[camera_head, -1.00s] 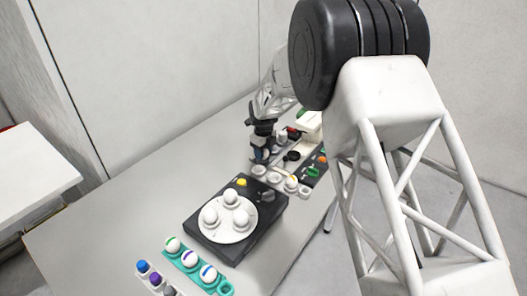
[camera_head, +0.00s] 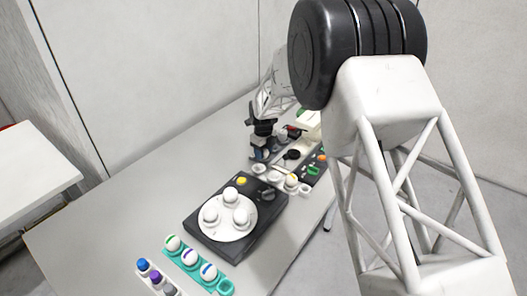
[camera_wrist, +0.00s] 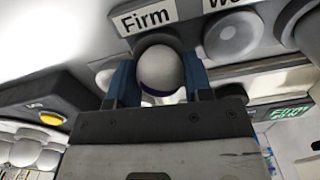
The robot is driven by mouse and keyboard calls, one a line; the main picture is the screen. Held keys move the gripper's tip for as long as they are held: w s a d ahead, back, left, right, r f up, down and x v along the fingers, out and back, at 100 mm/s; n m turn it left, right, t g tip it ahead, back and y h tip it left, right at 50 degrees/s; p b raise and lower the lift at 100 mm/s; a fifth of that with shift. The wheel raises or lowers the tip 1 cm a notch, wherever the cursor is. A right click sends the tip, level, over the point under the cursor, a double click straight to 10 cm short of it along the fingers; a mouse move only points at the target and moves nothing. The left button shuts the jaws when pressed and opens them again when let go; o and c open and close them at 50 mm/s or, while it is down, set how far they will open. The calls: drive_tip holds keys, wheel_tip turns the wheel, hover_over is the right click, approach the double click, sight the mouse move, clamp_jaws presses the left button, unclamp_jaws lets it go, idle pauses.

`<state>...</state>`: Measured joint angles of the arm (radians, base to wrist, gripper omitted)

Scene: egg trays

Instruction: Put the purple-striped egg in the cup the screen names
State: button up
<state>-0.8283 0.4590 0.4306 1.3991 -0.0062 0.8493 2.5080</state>
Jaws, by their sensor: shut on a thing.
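A white egg (camera_wrist: 160,68) with a dark purple band is between the blue fingers of my gripper (camera_wrist: 160,80), which is shut on it. The egg is right below the label "Firm" (camera_wrist: 146,17) in the wrist view, at a cup whose rim is mostly hidden. I cannot tell whether the egg touches the cup. A second cup (camera_wrist: 232,38) beside it has a partly cut-off label starting "We". A small screen (camera_wrist: 290,112) shows green text that appears to read "FIRM". In the head view my gripper (camera_head: 261,152) is low at the row of cups, egg hidden.
A black device with a yellow button (camera_head: 241,181) carries a white round plate (camera_head: 247,229) with several white eggs. A teal tray (camera_head: 226,287) in front holds striped eggs. The table's left part (camera_head: 120,200) is clear.

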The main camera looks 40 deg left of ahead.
idle(0.3)
drive_tip(key=o, duration=0.7)
drive_tip(key=shift+r, duration=0.1)
drive_tip(key=shift+r, duration=3.8)
wheel_tip(320, 180, up, 7)
drive_tip(key=shift+r, duration=1.85)
drive_tip(key=shift+f, duration=1.7)
